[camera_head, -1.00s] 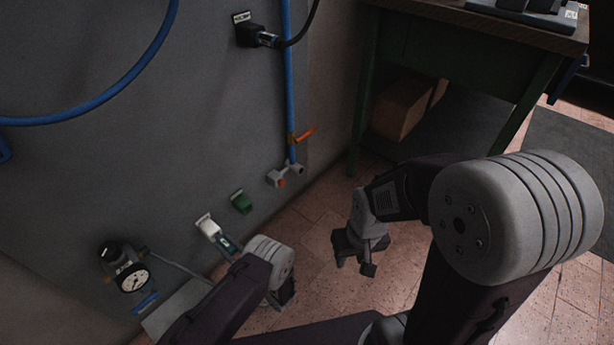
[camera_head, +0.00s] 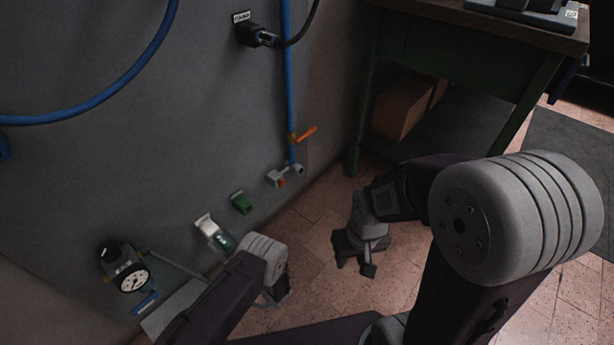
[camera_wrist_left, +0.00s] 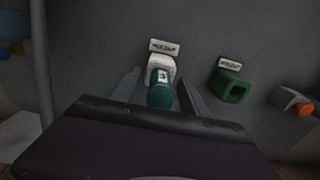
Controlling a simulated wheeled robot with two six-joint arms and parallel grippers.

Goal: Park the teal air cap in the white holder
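The teal air cap (camera_wrist_left: 160,95), with a small white label, sits at the mouth of the white holder (camera_wrist_left: 160,68) on the grey wall in the left wrist view. Its upper end appears to be inside the holder; how deep I cannot tell. My left gripper (camera_wrist_left: 159,78) has one finger on each side of the cap, with gaps showing on both sides. In the head view the white holder (camera_head: 206,226) is plain, the cap (camera_head: 225,241) is partly hidden, and my left arm hides the fingers. My right gripper (camera_head: 356,264) hangs empty over the floor, its fingers apart.
A green holder (camera_head: 241,202) is right of the white one, then a valve fitting (camera_head: 285,175) under a blue pipe (camera_head: 289,90). A pressure gauge (camera_head: 131,279) is at lower left. A green workbench (camera_head: 450,60) stands at the back right. The floor around my right gripper is clear.

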